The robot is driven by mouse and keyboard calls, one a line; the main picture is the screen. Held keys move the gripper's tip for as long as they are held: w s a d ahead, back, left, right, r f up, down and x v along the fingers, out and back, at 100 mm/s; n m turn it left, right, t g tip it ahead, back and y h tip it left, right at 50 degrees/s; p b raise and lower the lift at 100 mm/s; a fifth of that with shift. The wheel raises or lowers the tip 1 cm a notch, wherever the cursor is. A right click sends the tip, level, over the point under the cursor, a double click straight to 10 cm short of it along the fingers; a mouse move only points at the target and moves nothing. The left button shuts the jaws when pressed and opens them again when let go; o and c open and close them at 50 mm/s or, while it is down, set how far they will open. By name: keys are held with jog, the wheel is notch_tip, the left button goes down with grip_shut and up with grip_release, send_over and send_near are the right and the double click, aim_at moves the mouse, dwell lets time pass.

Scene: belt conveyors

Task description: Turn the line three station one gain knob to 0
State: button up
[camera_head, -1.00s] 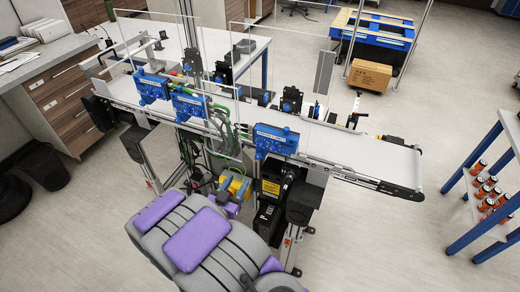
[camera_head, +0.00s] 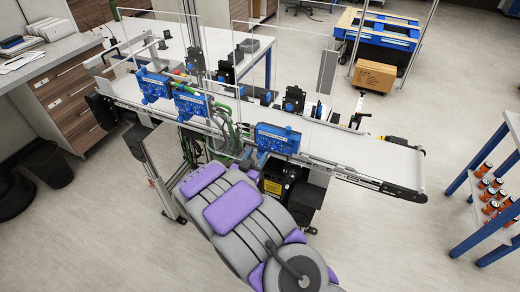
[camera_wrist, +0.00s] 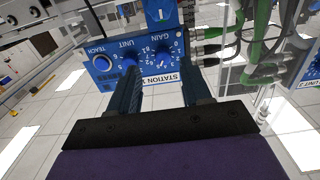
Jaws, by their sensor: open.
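The left finger overlaps the panel near the unit knob; the right finger is near the gain dial. I cannot tell whether either touches. The gain setting is too small to read.
Three blue panels line the conveyor (camera_head: 350,147): left (camera_head: 153,86), middle (camera_head: 190,103) and right (camera_head: 277,139). Green cables (camera_wrist: 261,38) hang right of the fingers in the wrist view. A blue rack with orange cans (camera_head: 490,193) stands at right. Floor between is clear.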

aim_at(261, 146)
jog(key=shift+a+x, duration=0.15)
jog(key=shift+x, duration=0.85)
jog(key=shift+a+x, duration=0.15)
jog(key=shift+x, duration=0.8)
jog(key=shift+w, duration=0.15)
jog(key=shift+d, duration=0.15)
grip_shut()
